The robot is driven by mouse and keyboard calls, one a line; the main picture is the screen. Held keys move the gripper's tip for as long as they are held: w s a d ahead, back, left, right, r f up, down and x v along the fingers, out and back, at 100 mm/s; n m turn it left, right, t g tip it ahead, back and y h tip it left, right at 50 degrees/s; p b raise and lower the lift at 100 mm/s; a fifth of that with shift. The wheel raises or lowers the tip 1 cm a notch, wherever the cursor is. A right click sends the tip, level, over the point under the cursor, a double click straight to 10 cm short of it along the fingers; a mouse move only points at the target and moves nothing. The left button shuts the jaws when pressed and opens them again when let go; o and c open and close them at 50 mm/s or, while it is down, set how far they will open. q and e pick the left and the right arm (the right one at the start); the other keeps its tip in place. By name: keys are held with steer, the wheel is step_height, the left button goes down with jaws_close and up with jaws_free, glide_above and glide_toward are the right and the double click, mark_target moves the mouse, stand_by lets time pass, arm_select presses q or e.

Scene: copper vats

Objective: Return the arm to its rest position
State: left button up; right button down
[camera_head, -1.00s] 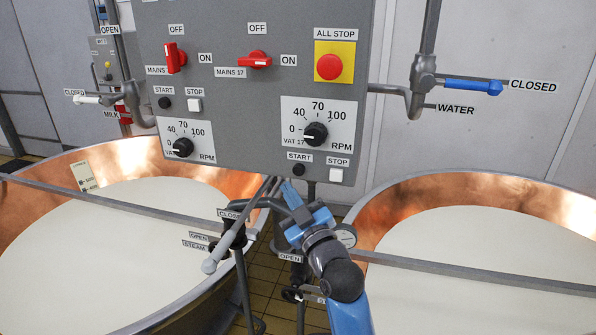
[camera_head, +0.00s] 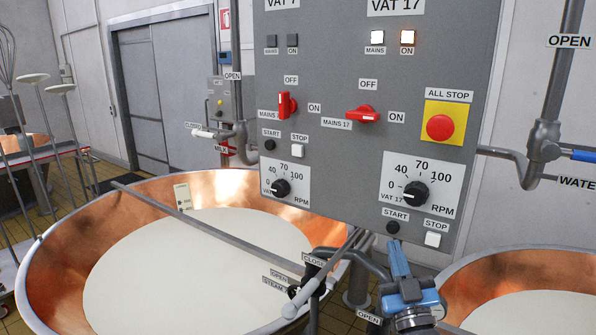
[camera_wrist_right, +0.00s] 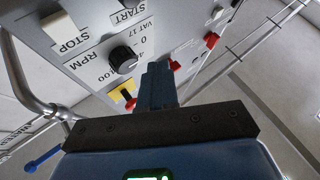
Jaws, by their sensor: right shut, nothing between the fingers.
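My right gripper (camera_head: 397,246) shows in the head view, below the lower edge of the grey control panel (camera_head: 335,75). Its blue fingers are together and point up toward the panel, with nothing held. The rest of my right arm (camera_head: 415,318) runs off the bottom of the head view. My left gripper does not show in either view.
A copper vat (camera_head: 70,235) of white liquid stands at left, with a bar (camera_head: 210,228) across it. Another vat (camera_head: 560,262) is at right. Grey pipes and a steam valve handle (camera_head: 318,272) stand close left of my gripper. A water pipe (camera_head: 515,160) is right of the panel.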

steer(key=s+d+f+m+g+h+b, duration=0.2)
steer(key=s+f+g, duration=0.4)
steer(key=s+f, duration=2.3)
step_height(320, 180, down, 4)
steer(key=shift+f+m+b, duration=0.15)
steer(key=shift+m+b, duration=0.65)
steer(key=shift+b, duration=0.15)
steer(key=shift+d, duration=0.1)
